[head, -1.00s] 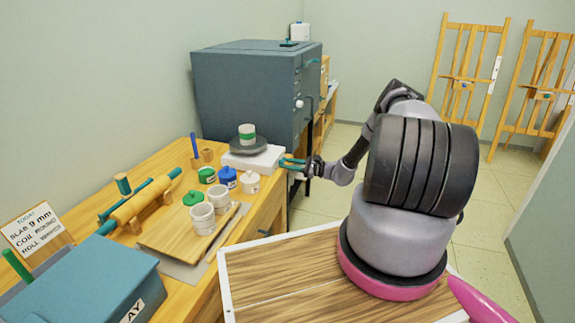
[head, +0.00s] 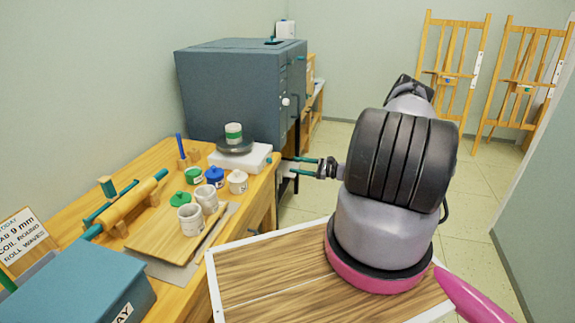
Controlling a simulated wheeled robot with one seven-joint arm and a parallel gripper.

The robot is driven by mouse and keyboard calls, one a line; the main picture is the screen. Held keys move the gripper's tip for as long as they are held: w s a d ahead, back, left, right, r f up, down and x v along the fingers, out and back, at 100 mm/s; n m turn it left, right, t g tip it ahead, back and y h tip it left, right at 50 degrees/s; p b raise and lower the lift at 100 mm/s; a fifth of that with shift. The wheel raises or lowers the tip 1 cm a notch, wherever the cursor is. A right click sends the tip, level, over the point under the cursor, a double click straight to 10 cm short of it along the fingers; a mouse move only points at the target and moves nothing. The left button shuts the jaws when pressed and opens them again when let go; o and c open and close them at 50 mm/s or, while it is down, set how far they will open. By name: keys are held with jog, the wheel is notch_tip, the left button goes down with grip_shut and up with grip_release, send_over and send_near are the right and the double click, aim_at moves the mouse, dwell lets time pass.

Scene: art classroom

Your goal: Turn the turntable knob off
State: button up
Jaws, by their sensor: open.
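The turntable has a white base (head: 240,160) and a dark round wheel (head: 233,146). It stands at the far right end of the wooden workbench. A white jar with a green band (head: 233,132) sits on the wheel. A small teal spot (head: 269,159) at the right end of the base looks like the knob; its turned position is too small to tell. My gripper (head: 288,166) has teal fingers, open and empty. It points left toward that end of the base, with a small gap between, past the bench's right edge.
Several paint pots (head: 214,178) stand in front of the turntable, near a wooden board (head: 165,232). A large blue-grey cabinet (head: 225,90) rises behind it. A wood-topped surface with a white rim (head: 270,265) lies in front. Easels (head: 455,75) stand far right; open floor lies between.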

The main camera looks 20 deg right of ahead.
aim_at(269, 161)
jog(key=shift+s+d, duration=0.3)
jog(key=shift+d, duration=0.1)
jog(key=w+a+m, duration=0.2)
jog(key=a, duration=0.1)
jog(key=w+a+m, duration=0.4)
jog(key=a, duration=0.1)
jog(key=shift+w+a, duration=0.2)
jog(key=shift+a, duration=0.1)
dwell(0.3)
